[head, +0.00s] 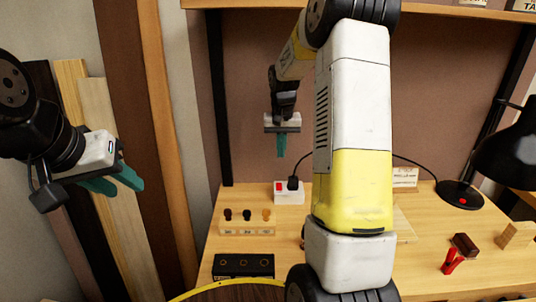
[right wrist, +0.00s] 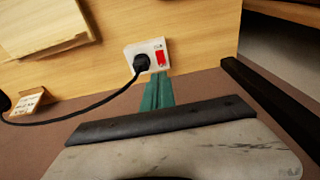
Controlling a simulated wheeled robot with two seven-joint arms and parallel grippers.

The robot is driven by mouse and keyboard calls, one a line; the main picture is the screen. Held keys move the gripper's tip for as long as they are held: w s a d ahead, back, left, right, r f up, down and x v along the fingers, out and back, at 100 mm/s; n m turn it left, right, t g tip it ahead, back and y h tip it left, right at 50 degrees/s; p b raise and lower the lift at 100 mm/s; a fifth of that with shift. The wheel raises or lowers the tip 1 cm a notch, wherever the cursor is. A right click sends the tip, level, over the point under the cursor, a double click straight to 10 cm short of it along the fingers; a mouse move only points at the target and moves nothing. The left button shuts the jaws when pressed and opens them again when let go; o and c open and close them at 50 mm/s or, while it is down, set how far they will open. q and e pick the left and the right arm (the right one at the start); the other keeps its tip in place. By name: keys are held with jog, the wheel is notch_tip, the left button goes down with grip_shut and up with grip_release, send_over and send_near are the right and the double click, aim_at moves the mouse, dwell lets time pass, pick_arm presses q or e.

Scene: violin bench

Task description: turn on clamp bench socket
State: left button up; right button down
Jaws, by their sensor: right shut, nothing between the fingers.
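The bench socket (head: 289,198) is a white box at the back of the wooden bench, with a red switch (head: 279,186) on its left and a black plug (head: 293,183) on its right. The right wrist view also shows the socket (right wrist: 131,51), the red switch (right wrist: 160,57) and the plug (right wrist: 141,64). I cannot tell the switch's position. My right gripper (head: 281,155) is shut and empty, fingers pointing down above the socket, apart from it in the head view. Its teal fingers (right wrist: 157,84) show just before the socket in the right wrist view. My left gripper (head: 115,183) is open and empty, left of the bench.
A black cord (right wrist: 80,113) runs from the plug. A rack of small knobs (head: 247,228) and a black block with holes (head: 244,265) stand at the front left. A black lamp (head: 459,195), a red clamp (head: 452,262) and a small card (head: 405,177) are on the right. A shelf (head: 430,10) hangs above.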

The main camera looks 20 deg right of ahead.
aim_at(279, 183)
jog(key=shift+r, duration=0.15)
jog(key=shift+w+d, duration=0.1)
jog(key=shift+w, duration=0.65)
jog(key=f, duration=0.4)
jog(key=w+f, duration=0.1)
jog(key=f, duration=0.8)
jog(key=shift+w+d+f, duration=0.25)
jog(key=shift+w+f, duration=0.05)
jog(key=shift+f, duration=0.1)
jog(key=shift+f, duration=0.25)
jog(key=shift+s, duration=0.15)
